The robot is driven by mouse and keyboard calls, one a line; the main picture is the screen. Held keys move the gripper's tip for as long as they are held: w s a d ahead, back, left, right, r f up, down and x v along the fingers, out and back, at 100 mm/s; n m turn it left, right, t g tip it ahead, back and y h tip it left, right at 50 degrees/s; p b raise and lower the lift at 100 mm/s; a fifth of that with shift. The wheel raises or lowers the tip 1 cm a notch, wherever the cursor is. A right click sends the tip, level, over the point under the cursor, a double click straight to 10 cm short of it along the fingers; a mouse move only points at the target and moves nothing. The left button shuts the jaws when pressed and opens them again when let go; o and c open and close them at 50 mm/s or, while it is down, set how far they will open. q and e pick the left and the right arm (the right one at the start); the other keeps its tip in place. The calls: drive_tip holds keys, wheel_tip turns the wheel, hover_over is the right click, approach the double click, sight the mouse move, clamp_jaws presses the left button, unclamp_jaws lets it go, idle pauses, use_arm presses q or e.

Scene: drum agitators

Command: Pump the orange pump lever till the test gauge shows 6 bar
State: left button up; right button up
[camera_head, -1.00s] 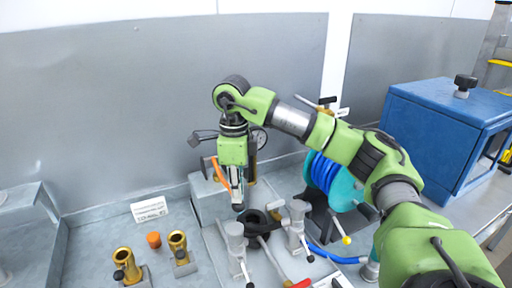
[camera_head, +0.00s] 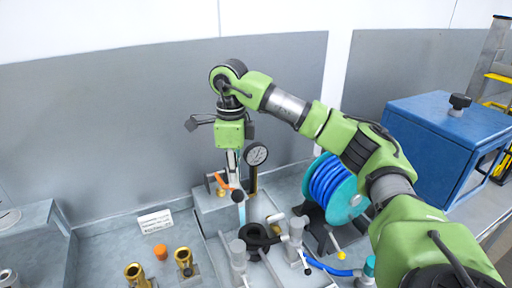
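The orange pump lever (camera_head: 222,182) slants down to the right from a brass fitting on a grey block. The round test gauge (camera_head: 256,154), white-faced with a dark rim, stands upright just right of it; its needle is too small to read. My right gripper (camera_head: 238,193) points downward in front of the block, its fingers at the lever's outer end. The fingers overlap the lever, and I cannot tell whether they are closed around it. My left gripper is not in view.
A blue hose reel (camera_head: 342,196) stands right of the block, with a blue box (camera_head: 450,115) behind it. Valves with handles (camera_head: 296,238) and a black ring (camera_head: 258,238) are in front.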

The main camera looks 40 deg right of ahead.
drive_tip(key=shift+f, duration=0.1)
idle(0.7)
drive_tip(key=s+a+r+p, duration=0.2)
drive_tip(key=s+a+r, duration=0.2)
drive_tip(key=a+r, duration=0.1)
drive_tip(key=shift+s+a, duration=0.35)
drive_tip(key=shift+a, duration=0.35)
